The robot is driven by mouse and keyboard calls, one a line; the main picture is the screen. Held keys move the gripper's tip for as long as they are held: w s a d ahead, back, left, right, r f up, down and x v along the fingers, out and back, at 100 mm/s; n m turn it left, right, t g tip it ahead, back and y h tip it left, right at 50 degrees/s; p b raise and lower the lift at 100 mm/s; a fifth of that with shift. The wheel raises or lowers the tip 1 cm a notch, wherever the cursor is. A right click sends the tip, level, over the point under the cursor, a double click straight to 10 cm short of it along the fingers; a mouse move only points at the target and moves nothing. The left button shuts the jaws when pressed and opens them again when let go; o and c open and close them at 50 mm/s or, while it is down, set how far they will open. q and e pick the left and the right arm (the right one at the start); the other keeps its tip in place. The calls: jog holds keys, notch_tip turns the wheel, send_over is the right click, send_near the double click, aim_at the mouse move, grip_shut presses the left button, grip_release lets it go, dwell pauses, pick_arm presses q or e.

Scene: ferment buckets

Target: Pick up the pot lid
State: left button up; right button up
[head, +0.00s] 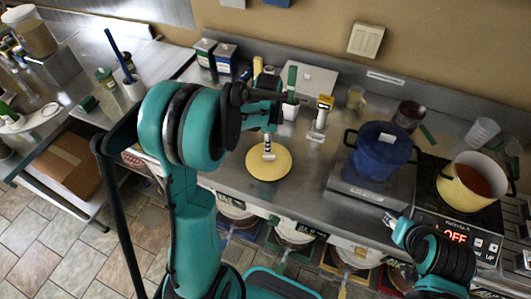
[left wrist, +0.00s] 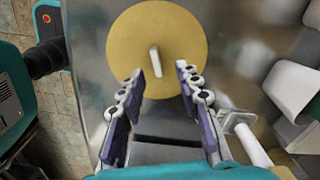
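The pot lid (head: 262,171) is a flat, round, yellow disc with a pale bar handle, lying on the steel counter. In the left wrist view the lid (left wrist: 185,48) lies just beyond my fingertips, its handle upright in the picture between the lines of the two fingers. My left gripper (left wrist: 160,72) is open and empty, with its fingers spread apart above the counter.
Buckets (head: 295,233) sit below the counter's front edge.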

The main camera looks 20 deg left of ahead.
aim_at(269, 156)
pick_arm(q)
jog(key=f, duration=0.2)
jog(key=f+b, duration=0.1)
jog(key=f, duration=0.1)
jog(key=f+b, duration=0.1)
jog(key=f, duration=0.2)
jog(key=shift+s+d, duration=0.2)
jog(key=shift+d, duration=0.2)
jog(key=shift+r, duration=0.1)
grip_shut()
